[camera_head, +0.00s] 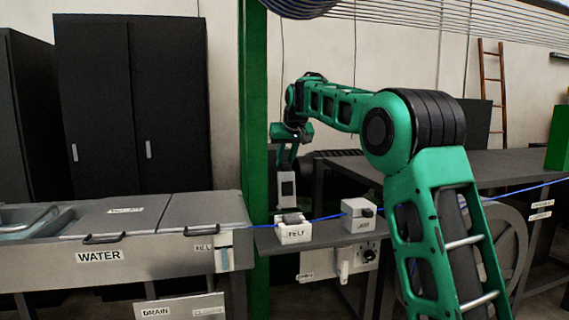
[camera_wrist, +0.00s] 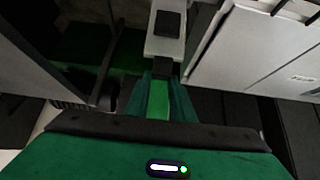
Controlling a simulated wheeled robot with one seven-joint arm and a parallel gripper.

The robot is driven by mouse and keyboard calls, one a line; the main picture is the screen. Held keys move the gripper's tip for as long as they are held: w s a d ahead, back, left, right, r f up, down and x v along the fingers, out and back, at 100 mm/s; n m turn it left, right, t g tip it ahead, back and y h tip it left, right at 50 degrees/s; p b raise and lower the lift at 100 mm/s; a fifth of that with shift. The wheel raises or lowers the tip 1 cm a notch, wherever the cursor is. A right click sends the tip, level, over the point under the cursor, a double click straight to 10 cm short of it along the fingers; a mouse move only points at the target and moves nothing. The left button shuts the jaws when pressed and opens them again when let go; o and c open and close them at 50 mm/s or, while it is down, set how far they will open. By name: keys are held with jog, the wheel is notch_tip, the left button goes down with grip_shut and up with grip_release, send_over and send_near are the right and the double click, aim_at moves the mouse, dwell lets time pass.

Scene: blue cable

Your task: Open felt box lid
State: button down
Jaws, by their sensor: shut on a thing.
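The felt box (camera_head: 293,234) is a small white box labelled FELT on the grey shelf in the head view. Its top shows dark, with no white lid on it. My gripper (camera_head: 286,169) points down above the box and is shut on a light grey piece, which looks like the felt box lid (camera_head: 286,190). The piece hangs upright above the box, apart from it. In the wrist view, the lid (camera_wrist: 157,46) shows beyond my green fingers (camera_wrist: 160,98), with a dark patch on its face. The exact finger contact is hard to make out.
A blue cable (camera_head: 325,217) runs by the felt box and a second white box (camera_head: 358,224) with a dark knob. The water tank (camera_head: 160,255) stands left, a green post (camera_head: 253,120) behind. A dark table (camera_head: 500,165) lies right.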

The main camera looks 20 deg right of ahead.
jog(key=c, duration=1.5)
grip_release()
jog(key=shift+w+d, duration=0.1)
jog(key=shift+w, duration=0.15)
jog(key=shift+s, duration=0.1)
jog(key=v, duration=1)
jog(key=shift+s+r, duration=0.1)
jog(key=shift+r, duration=0.2)
